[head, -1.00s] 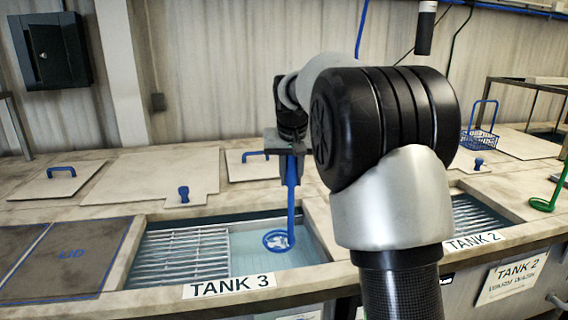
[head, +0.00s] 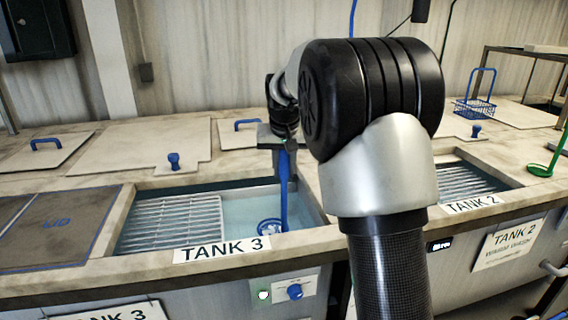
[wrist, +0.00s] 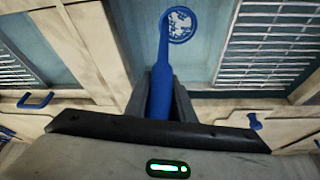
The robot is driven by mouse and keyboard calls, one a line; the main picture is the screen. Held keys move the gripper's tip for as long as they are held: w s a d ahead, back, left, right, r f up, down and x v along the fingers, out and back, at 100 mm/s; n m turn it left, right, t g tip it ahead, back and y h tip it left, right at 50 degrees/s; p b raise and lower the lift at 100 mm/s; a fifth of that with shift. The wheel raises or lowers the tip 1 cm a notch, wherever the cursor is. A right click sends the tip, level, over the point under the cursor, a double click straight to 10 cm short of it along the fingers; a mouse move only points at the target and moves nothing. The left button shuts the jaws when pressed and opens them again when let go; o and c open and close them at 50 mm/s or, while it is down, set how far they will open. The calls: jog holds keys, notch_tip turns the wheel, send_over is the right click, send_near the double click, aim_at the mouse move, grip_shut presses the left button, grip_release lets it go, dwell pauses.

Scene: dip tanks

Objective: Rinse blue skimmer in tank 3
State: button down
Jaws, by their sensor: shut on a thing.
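The blue skimmer (head: 284,195) hangs upright from my gripper (head: 274,140), which is shut on the top of its handle. Its round perforated head is low inside tank 3 (head: 222,250), in the pale blue water area right of the rack; I cannot tell exactly how deep it sits. In the wrist view the skimmer's handle (wrist: 162,85) runs from between my gripper's fingers (wrist: 162,100) to the head, seen over the water. The front rim and label of tank 3 are close below the head in the head view.
A metal rack (head: 170,222) fills the left part of tank 3. Tank 2 (head: 470,205) is to the right, with a blue basket (head: 475,108) behind and a green skimmer (head: 541,170) at far right. Pale lids with blue handles lie behind.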

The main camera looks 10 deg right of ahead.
aim_at(284, 196)
notch_tip(284, 196, down, 9)
jog(key=b, duration=0.5)
jog(key=shift+f, duration=0.1)
dwell(1.9)
jog(key=shift+d, duration=0.1)
jog(key=shift+p, duration=0.3)
dwell(1.4)
